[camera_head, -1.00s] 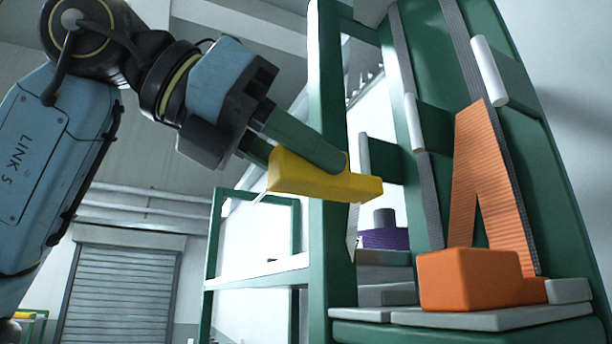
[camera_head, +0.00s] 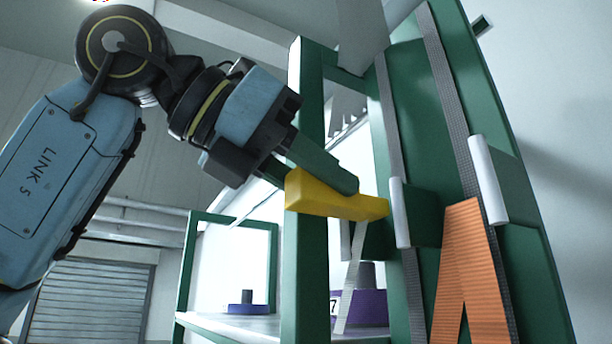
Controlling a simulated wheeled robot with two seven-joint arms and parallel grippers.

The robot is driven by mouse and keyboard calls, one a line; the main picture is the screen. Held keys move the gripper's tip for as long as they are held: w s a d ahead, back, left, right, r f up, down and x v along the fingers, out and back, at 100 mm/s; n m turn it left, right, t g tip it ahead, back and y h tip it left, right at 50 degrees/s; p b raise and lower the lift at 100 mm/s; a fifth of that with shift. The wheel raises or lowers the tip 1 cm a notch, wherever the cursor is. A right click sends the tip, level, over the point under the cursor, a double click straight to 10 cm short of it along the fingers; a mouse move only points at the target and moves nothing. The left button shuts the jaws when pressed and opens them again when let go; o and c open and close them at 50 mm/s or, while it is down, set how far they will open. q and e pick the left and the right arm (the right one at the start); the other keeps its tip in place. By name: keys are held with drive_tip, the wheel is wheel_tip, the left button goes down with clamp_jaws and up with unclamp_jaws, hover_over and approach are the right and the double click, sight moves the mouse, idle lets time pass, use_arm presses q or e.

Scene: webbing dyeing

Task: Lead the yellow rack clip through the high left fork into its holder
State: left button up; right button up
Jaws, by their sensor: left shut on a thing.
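My left gripper (camera_head: 322,180) is shut on the yellow rack clip (camera_head: 337,197), a long block held roughly level in front of a green post. A pale webbing strip (camera_head: 353,275) hangs below the clip; its join to the clip is hidden. White pegs stand on the green frame: a left one (camera_head: 400,212) close to the clip's right end, and a right one (camera_head: 488,180). I cannot tell which belongs to the high left fork, or whether the clip touches the left peg. The yellow clip's holder is not identifiable. My right gripper is not in view.
The green rack (camera_head: 305,120) has upright posts close around the clip. Orange webbing (camera_head: 462,265) hangs at lower right.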

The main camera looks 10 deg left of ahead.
sight(349, 216)
use_arm(q)
drive_tip(key=shift+w+d+r+p, duration=0.15)
drive_tip(key=shift+d+r+p, duration=0.05)
drive_tip(key=shift+r+p, duration=0.2)
drive_tip(key=shift+w+d+r+p, duration=0.15)
drive_tip(key=shift+r+p, duration=0.1)
drive_tip(key=shift+r, duration=0.25)
drive_tip(key=shift+w+d+f, duration=0.15)
drive_tip(key=shift+w+d, duration=0.1)
drive_tip(key=shift+d, duration=0.05)
drive_tip(key=shift+w+d, duration=0.45)
drive_tip(key=shift+d, duration=0.15)
drive_tip(key=shift+w+d+f, duration=0.2)
drive_tip(key=shift+d+f, duration=0.15)
drive_tip(key=shift+f, duration=0.2)
wheel_tip(349, 216, down, 2)
drive_tip(key=shift+a+f+b, duration=0.15)
drive_tip(key=shift+f+b, duration=0.05)
drive_tip(key=shift+b, duration=0.1)
wheel_tip(349, 216, down, 2)
drive_tip(key=shift+f+b, duration=0.2)
drive_tip(key=shift+b, duration=0.9)
wheel_tip(349, 216, down, 13)
drive_tip(key=b, duration=1.1)
drive_tip(key=shift+w+a+r, duration=0.1)
drive_tip(key=shift+r, duration=0.05)
